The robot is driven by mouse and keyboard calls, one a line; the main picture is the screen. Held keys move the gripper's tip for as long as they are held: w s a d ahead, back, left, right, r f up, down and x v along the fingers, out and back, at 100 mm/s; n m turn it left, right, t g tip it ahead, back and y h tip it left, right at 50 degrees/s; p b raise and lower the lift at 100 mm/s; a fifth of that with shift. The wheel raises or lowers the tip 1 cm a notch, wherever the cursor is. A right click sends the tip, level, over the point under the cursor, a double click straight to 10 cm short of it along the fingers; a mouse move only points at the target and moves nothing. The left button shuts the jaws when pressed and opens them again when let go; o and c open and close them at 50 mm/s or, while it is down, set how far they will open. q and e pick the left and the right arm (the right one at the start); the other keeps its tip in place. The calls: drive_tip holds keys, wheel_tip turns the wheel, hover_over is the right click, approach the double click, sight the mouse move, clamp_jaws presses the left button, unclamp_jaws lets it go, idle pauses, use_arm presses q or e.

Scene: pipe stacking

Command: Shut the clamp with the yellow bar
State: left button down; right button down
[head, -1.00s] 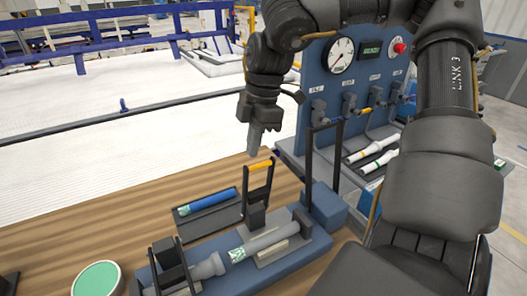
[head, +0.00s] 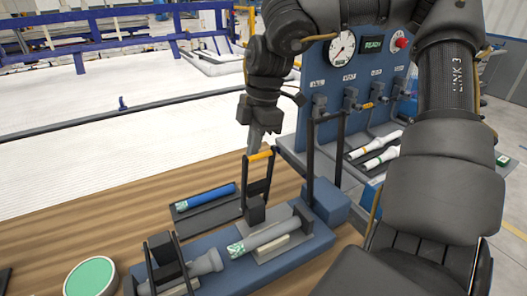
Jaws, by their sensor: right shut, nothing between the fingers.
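The clamp with the yellow bar (head: 261,155) stands with its black lever frame raised, the bar across its top. It rises at the blue fixture (head: 226,283), beside a grey pipe (head: 265,236) with a green-and-white marked end. My right gripper (head: 257,148) is shut and empty, pointing down, with its fingertips right at the yellow bar. I cannot tell whether they touch it. My left gripper is not in view.
A second clamp (head: 148,265) with black arms is on the fixture's left part. A blue pipe (head: 207,196) lies on a grey holder behind. A green-topped disc (head: 91,276) sits on the wooden table. A gauge panel (head: 327,72) stands behind right.

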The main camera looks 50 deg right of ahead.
sight(261, 154)
drive_tip(key=shift+s+a+f+b, duration=0.15)
drive_tip(key=shift+s+b, duration=0.15)
drive_tip(key=shift+s, duration=0.1)
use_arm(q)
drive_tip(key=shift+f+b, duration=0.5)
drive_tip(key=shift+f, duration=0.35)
use_arm(e)
drive_tip(key=shift+s+a, duration=0.2)
drive_tip(key=shift+s, duration=0.4)
drive_tip(key=shift+s+a, duration=0.15)
drive_tip(key=shift+s, duration=0.4)
drive_tip(key=shift+f, duration=0.1)
